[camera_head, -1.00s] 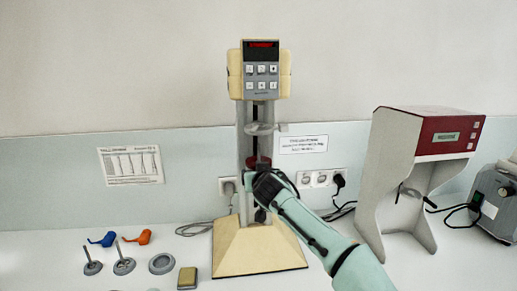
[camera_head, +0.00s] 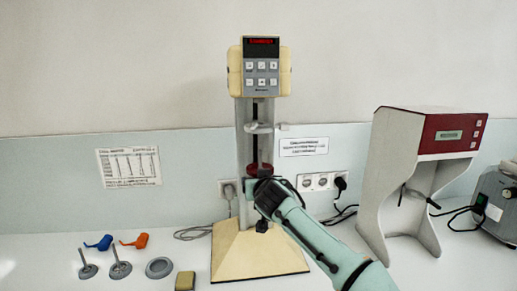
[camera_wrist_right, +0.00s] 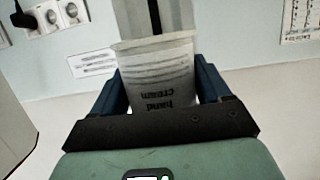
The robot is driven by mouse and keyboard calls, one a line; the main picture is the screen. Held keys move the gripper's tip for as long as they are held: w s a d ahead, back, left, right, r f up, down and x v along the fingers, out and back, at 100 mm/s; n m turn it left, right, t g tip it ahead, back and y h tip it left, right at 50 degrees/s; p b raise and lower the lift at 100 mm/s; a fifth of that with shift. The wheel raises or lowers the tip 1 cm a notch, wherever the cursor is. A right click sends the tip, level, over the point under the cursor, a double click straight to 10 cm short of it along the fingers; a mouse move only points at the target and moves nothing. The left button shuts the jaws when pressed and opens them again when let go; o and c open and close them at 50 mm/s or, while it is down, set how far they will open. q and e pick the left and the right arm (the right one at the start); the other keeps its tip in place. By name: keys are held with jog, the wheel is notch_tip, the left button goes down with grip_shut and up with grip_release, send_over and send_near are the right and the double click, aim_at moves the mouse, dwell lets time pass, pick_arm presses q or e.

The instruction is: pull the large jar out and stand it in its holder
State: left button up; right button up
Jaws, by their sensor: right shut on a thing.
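The large jar (camera_wrist_right: 158,72) is white with "hand cream" lettering, upside down in the right wrist view. My right gripper (camera_wrist_right: 160,88) has its two blue fingers on either side of the jar and is shut on it. In the head view my right gripper (camera_head: 262,190) is in front of the mill's column, below a red round part (camera_head: 260,170), and hides the jar there. Whether the jar touches the red part cannot be told. A grey ring-shaped dish (camera_head: 160,259) on the table may be the holder. My left gripper is not in view.
The cream mill (camera_head: 260,250) stands at centre with its control head above and a clear bracket (camera_head: 259,127) on the column. A red-and-grey machine (camera_head: 408,185) stands right.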

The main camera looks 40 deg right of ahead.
jog(key=shift+s+a+b, duration=0.35)
jog(key=shift+s+b, duration=0.2)
jog(key=shift+s, duration=0.05)
jog(key=shift+s+a+b, duration=0.3)
jog(key=shift+s+b, duration=0.2)
jog(key=shift+s, duration=0.05)
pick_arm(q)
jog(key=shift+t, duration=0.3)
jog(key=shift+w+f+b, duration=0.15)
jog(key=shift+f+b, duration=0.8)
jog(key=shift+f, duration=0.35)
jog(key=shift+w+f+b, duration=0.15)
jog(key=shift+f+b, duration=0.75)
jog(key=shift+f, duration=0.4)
pick_arm(e)
jog(key=shift+s+a, duration=0.4)
jog(key=shift+s, duration=0.3)
jog(key=shift+s+a, duration=0.35)
jog(key=shift+s, duration=0.4)
jog(key=shift+s+a, duration=0.4)
jog(key=shift+s, duration=0.3)
jog(key=shift+w+a, duration=0.1)
